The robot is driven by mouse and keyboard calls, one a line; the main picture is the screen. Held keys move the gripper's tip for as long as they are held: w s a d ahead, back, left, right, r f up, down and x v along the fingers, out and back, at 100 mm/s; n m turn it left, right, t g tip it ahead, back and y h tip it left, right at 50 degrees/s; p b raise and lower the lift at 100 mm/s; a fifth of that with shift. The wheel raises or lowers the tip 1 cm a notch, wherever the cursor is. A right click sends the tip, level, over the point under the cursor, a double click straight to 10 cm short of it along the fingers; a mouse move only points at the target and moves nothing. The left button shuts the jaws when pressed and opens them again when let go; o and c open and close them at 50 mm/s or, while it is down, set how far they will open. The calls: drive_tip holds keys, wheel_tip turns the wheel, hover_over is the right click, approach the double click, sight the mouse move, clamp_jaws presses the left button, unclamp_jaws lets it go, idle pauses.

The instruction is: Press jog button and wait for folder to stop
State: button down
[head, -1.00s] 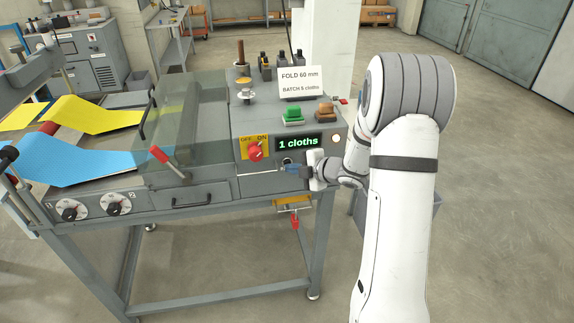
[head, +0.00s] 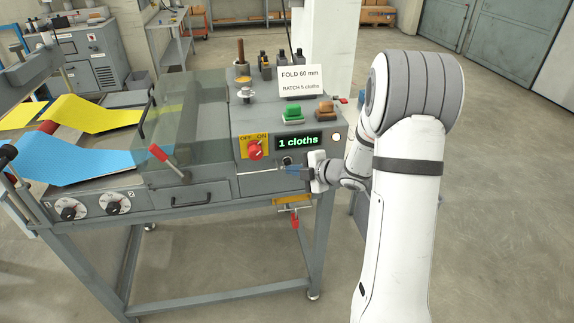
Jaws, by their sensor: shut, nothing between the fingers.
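The folding machine's grey control box (head: 255,120) stands in the middle of the head view. On its top are a green button (head: 292,112) and a brown-orange button (head: 325,108). A red knob (head: 255,149) sits on a yellow OFF/ON plate. The display (head: 298,141) reads "1 cloths". My gripper (head: 284,168) is shut and empty at the front face, just below the display. A small dark round part there is partly covered by the gripper; I cannot tell whether they touch. No visible label marks the jog button.
A sign (head: 300,81) reads "FOLD 60 mm, BATCH 5 cloths". Blue cloth (head: 75,164) and yellow cloth (head: 95,115) lie on the feed side at left. A clear guard (head: 185,110) covers the rollers. A red-handled clamp (head: 295,218) hangs below my gripper.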

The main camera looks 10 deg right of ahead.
drive_tip(key=shift+s, duration=0.1)
drive_tip(key=s+b, duration=0.1)
drive_tip(key=s, duration=0.4)
idle(0.5)
idle(0.6)
drive_tip(key=s+d+r+m+h, duration=0.6)
drive_tip(key=r+m+h, duration=0.35)
drive_tip(key=m, duration=0.35)
drive_tip(key=s+a+m+g, duration=0.3)
drive_tip(key=s+m, duration=0.1)
drive_tip(key=s, duration=0.6)
drive_tip(key=s+a+m+g+y, duration=0.1)
drive_tip(key=s+a+m+g, duration=0.3)
drive_tip(key=s, duration=0.6)
drive_tip(key=shift+s+r+m, duration=0.2)
drive_tip(key=shift+s+m, duration=0.05)
drive_tip(key=shift+m, duration=0.35)
